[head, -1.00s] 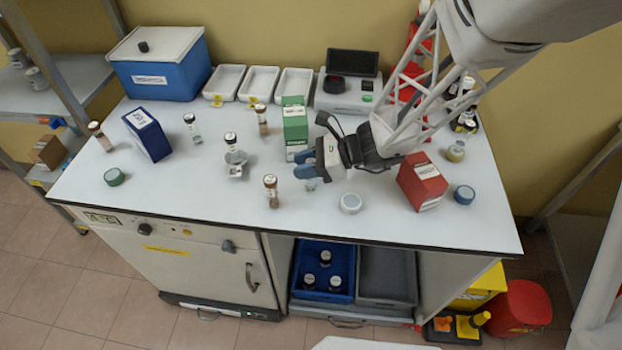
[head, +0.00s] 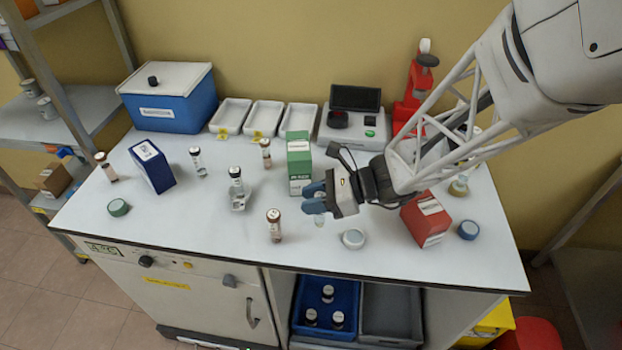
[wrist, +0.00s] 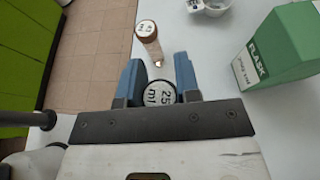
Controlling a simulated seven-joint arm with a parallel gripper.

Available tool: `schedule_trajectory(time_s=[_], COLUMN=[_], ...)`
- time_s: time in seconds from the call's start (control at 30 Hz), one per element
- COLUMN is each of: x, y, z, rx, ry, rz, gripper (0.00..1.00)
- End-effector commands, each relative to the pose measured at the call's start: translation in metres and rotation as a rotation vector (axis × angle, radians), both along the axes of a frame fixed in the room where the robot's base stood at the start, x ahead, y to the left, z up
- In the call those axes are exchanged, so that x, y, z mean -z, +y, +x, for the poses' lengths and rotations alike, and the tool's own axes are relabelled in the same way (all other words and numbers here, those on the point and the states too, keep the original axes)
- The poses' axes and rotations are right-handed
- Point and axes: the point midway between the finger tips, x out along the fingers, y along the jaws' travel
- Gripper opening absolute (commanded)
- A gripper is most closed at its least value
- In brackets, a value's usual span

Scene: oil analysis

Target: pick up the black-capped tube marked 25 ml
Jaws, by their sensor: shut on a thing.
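My gripper (head: 314,192) reaches in from the right over the bench, its blue fingers shut on a tube (head: 319,217). In the wrist view the tube's round cap (wrist: 160,93), with a white top marked 25 ml and a dark rim, sits between the two fingers (wrist: 160,82). The fingers and the cap hide most of the tube's body.
A brown-capped tube (head: 274,226) stands close by, left of my gripper. A green box (head: 299,163) stands behind, a red box (head: 426,218) to the right, and a white round item (head: 353,239) in front. Another dark-capped tube (head: 235,175) is at a small holder.

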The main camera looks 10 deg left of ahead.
Motion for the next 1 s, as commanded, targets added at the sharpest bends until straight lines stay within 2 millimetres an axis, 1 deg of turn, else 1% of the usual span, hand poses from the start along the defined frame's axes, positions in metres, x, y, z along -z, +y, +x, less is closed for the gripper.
schedule_trajectory(time_s=[0.03, 0.3, 0.6, 0.8, 1.0], x=[-0.001, -0.005, -0.009, -0.011, -0.012], y=[-0.005, -0.028, -0.049, -0.059, -0.062], z=[-0.008, -0.048, -0.086, -0.102, -0.109], rx=[0.002, 0.003, 0.002, 0.001, 0.001], ry=[-0.001, -0.001, -0.002, -0.002, 0.000], rz=[0.000, 0.000, 0.000, 0.000, 0.000], gripper=[0.00, 0.00, 0.00, 0.00, 0.00])
